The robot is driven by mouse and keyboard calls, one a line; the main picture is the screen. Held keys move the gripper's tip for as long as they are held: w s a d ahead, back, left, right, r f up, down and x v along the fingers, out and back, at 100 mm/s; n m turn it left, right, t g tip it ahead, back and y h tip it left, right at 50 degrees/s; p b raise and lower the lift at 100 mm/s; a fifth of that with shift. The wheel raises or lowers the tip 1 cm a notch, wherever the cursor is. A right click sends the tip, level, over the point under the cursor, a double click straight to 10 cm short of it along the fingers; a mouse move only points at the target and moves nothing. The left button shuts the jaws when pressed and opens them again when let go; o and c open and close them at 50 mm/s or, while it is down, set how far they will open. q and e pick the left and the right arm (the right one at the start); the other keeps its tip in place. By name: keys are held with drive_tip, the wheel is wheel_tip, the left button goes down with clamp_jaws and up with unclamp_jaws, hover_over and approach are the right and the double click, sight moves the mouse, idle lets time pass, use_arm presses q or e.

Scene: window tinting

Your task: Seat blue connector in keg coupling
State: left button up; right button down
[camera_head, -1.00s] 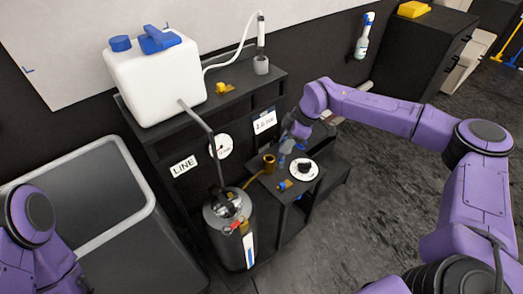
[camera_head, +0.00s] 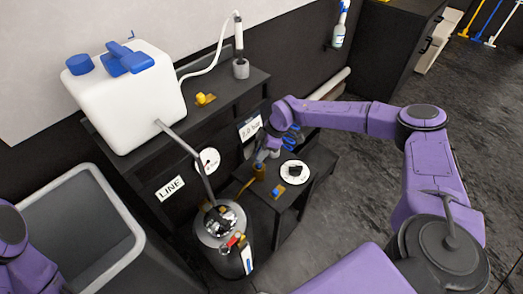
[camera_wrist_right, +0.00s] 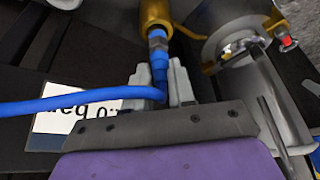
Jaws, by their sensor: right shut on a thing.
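My right gripper (camera_wrist_right: 160,86) is shut on the blue connector (camera_wrist_right: 158,48), with a blue hose trailing left from it in the right wrist view. The connector's far end meets the open end of the brass keg coupling (camera_wrist_right: 156,12). How deep it sits inside, I cannot tell. In the head view, my right gripper (camera_head: 268,153) is right above the brass coupling (camera_head: 258,172) and largely hides the connector. Only my left arm shows at the left edge; its gripper is out of view.
The keg (camera_head: 218,238) stands left of the low shelf. A white round plate (camera_head: 296,172) with a black piece lies right of the coupling. A white tank (camera_head: 125,98) stands on the upper shelf. A grey-rimmed bin (camera_head: 75,240) is at left.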

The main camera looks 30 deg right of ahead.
drive_tip(key=shift+s+f, duration=0.1)
drive_tip(key=shift+f, duration=0.15)
drive_tip(key=c, duration=0.9)
unclamp_jaws()
drive_tip(key=shift+c, duration=0.2)
drive_tip(key=b+v, duration=0.1)
drive_tip(key=v, duration=1.1)
drive_tip(key=shift+b, duration=0.35)
